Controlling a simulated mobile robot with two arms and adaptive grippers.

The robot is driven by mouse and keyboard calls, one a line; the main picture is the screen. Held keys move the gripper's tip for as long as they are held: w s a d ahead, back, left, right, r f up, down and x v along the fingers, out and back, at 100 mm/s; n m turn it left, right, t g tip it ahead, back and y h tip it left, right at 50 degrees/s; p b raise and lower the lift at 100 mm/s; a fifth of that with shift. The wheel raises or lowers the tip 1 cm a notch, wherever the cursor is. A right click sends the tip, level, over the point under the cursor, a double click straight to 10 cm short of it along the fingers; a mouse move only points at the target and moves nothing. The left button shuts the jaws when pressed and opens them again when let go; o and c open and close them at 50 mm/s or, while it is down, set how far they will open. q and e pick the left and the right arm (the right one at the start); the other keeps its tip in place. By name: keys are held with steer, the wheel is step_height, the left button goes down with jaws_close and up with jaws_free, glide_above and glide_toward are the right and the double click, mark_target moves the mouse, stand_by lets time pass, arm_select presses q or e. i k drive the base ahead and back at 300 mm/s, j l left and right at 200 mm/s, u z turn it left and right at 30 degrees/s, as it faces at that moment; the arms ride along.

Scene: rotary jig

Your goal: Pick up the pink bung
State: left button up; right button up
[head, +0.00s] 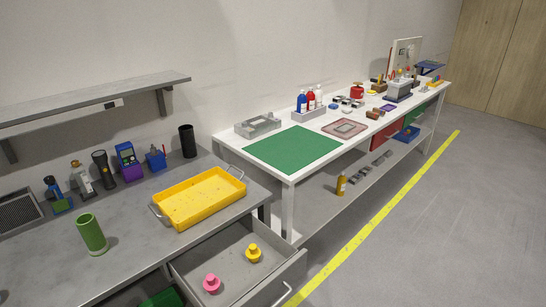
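The pink bung (212,284) stands upright inside an open grey drawer (290,271), toward the drawer's near left part. It has a wide round base and a narrower knob on top. A similar yellow bung (253,253) stands in the same drawer, behind it and to the right. Nothing covers the pink bung in the head view. Neither of my grippers shows in the head view.
The grey bench (125,249) above the drawer holds a yellow tray (199,214), a green cup (92,234), a black cylinder (187,141) and several tools. A shelf (90,97) overhangs its back. A white table (285,173) with a green mat (293,149) stands beyond. Floor at right is clear.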

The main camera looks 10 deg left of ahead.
mark_target(212, 284)
steer(key=u, duration=0.95)
steer(key=i+l, duration=0.05)
steer(key=l, duration=0.05)
